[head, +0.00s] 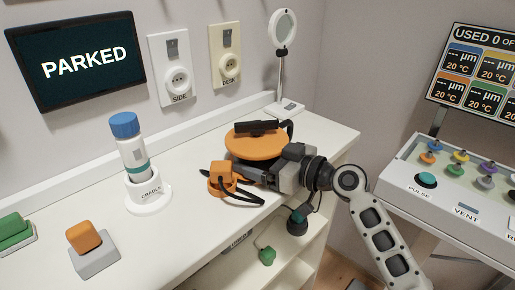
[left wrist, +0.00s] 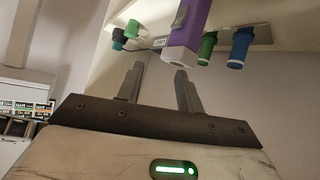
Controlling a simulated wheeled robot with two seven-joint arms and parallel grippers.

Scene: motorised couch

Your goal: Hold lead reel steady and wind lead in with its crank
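The lead reel (head: 252,148) is an orange disc on the white counter in the head view, with a black bar, apparently its crank (head: 257,127), across its top. An orange block (head: 222,180) with a black lead (head: 247,199) looped around it lies in front and to the left. My right gripper (head: 263,170) is low against the reel's front right side. Its fingertips are partly hidden, so I cannot tell whether they grip anything. My left gripper (left wrist: 160,85) shows only in the left wrist view. Its fingers are apart with nothing between them.
A white cradle (head: 148,195) holds a blue-capped bottle (head: 131,150) at the counter's left. A round mirror on a stand (head: 283,30) is behind the reel. A control panel (head: 450,178) is at right. In the left wrist view, a purple object (left wrist: 188,30) is beyond the fingers.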

